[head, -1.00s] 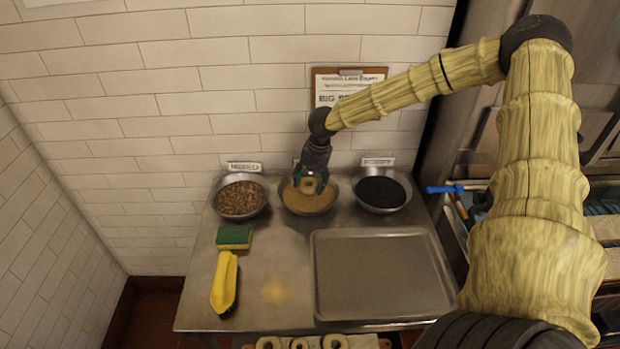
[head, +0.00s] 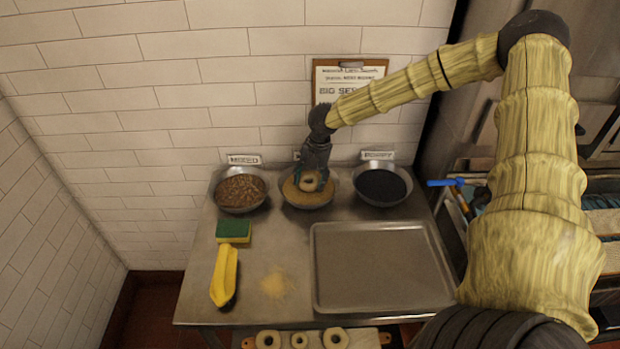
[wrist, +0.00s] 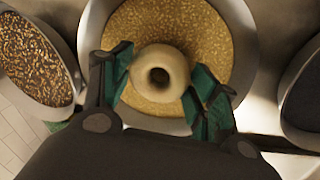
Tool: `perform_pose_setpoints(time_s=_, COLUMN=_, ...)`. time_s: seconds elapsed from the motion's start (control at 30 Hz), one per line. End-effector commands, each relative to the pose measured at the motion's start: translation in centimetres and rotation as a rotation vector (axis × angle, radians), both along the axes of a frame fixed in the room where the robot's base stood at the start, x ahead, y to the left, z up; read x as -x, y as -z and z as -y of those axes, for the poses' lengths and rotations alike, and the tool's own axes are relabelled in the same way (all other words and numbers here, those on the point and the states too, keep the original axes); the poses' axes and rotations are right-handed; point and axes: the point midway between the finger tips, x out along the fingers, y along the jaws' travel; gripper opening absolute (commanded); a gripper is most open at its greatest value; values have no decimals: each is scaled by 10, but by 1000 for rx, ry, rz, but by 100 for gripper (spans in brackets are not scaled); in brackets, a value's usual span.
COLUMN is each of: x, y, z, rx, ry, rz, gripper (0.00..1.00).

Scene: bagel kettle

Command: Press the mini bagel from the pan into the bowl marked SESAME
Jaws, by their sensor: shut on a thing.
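My gripper (wrist: 162,85) is shut on a pale mini bagel (wrist: 172,62), with a green-padded finger on each side of it. In the head view the gripper (head: 311,178) and the bagel (head: 310,187) are at the middle bowl (head: 309,206), which holds tan seeds. In the wrist view the bagel is in front of the seeds (wrist: 215,40), its hole facing the camera. I cannot tell whether it touches them. The middle bowl's label is mostly hidden behind my gripper.
A bowl marked MIXED (head: 241,209) stands left and a dark-seed bowl marked POPPY (head: 383,202) right. A tray (head: 380,265) is empty at the front right. A sponge (head: 233,231) and yellow-handled tool (head: 220,277) lie left. Several bagels (head: 299,340) lie below the table front.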

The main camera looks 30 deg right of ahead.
Motion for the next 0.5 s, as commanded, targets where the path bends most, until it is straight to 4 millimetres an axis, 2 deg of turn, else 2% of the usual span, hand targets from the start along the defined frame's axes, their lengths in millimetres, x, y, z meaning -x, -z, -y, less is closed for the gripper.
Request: perform_pose_setpoints(time_s=0.5, x=0, y=5, z=0, rx=0, ry=0, rz=0, gripper=37)
